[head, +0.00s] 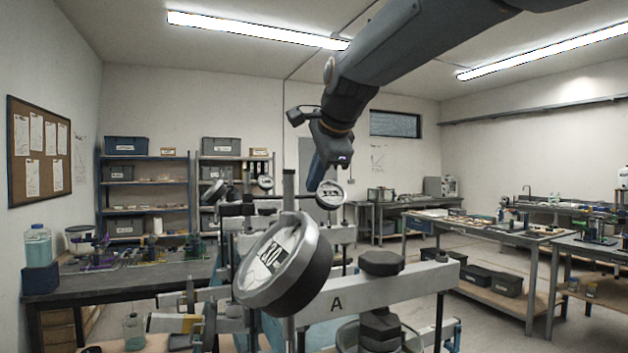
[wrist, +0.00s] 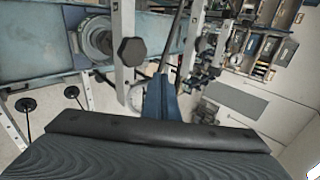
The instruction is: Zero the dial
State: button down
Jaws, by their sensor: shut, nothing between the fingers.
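A large round dial (head: 285,262) with a dark rim and white face stands tilted at the front, beside the crossbeam (head: 412,284) of the lever frame marked A. Its face shows what looks like 20; I cannot make out a pointer. A smaller dial (head: 331,194) stands farther back. My gripper (head: 314,182) hangs above and behind the large dial, its blue fingers shut and empty. It overlaps the area beside the smaller dial in the picture; I cannot tell whether they touch. In the wrist view the blue fingers (wrist: 162,98) are together beside a thin dark rod (wrist: 172,45).
A dark hexagonal knob (head: 381,263) sits on beam A, and another knob shows in the wrist view (wrist: 132,51). More frames crowd behind. A workbench (head: 130,280) stands left, and tables (head: 480,228) stand right with open floor between.

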aim_at(319, 194)
jog(key=shift+s+d+f, duration=0.1)
jog(key=shift+s+f, duration=0.35)
dwell(0.4)
jog(key=shift+s+f, duration=0.3)
jog(key=shift+s+d+f, duration=0.3)
jog(key=shift+s+f, duration=0.1)
jog(key=shift+f, duration=0.1)
jog(key=shift+s+d+f, duration=0.15)
jog(key=shift+f, duration=0.05)
dwell(0.6)
jog(key=shift+s, duration=0.1)
